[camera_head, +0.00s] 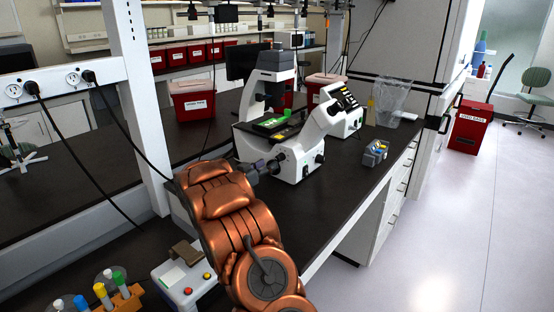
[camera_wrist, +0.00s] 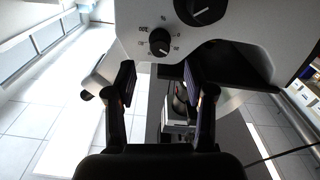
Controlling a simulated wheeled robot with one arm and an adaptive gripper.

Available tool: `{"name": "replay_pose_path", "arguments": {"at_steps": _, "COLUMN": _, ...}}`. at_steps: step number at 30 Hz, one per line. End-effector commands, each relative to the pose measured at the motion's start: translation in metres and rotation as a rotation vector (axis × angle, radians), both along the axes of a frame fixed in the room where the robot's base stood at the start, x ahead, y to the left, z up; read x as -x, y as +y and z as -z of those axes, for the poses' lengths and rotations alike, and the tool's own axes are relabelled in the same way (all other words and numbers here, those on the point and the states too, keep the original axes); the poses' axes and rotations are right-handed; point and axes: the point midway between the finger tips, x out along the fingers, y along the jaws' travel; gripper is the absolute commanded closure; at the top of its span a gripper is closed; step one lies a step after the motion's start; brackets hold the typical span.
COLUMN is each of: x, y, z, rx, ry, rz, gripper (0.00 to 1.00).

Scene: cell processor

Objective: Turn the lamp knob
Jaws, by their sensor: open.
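A white microscope (camera_head: 292,158) stands on the dark bench. In the wrist view its white side panel (camera_wrist: 135,30) fills the top. A small black knob (camera_wrist: 160,46) with a white pointer and a number scale sits near the panel's lower edge. A larger black knob (camera_wrist: 203,8) is above right of it, cut off by the frame edge. My gripper (camera_wrist: 159,76) is open and empty, its two fingers spread apart. The small knob appears between and just above the fingertips, with no visible contact. In the head view my gripper (camera_head: 262,167) is beside the microscope's left base; the small knob is hard to make out.
A grey device (camera_head: 375,152) and a clear bag-lined bin (camera_head: 392,98) are right of the microscope. A white box with buttons (camera_head: 184,278) and a tube rack (camera_head: 120,296) are at the front left. Open floor lies to the right.

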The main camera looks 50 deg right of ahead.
Motion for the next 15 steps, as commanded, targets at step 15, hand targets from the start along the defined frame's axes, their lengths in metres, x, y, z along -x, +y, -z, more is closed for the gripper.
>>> {"name": "replay_pose_path", "arguments": {"at_steps": 15, "x": -0.004, "y": -0.057, "z": 0.000, "rx": -0.001, "ry": 0.001, "rz": 0.002, "gripper": 0.46}}
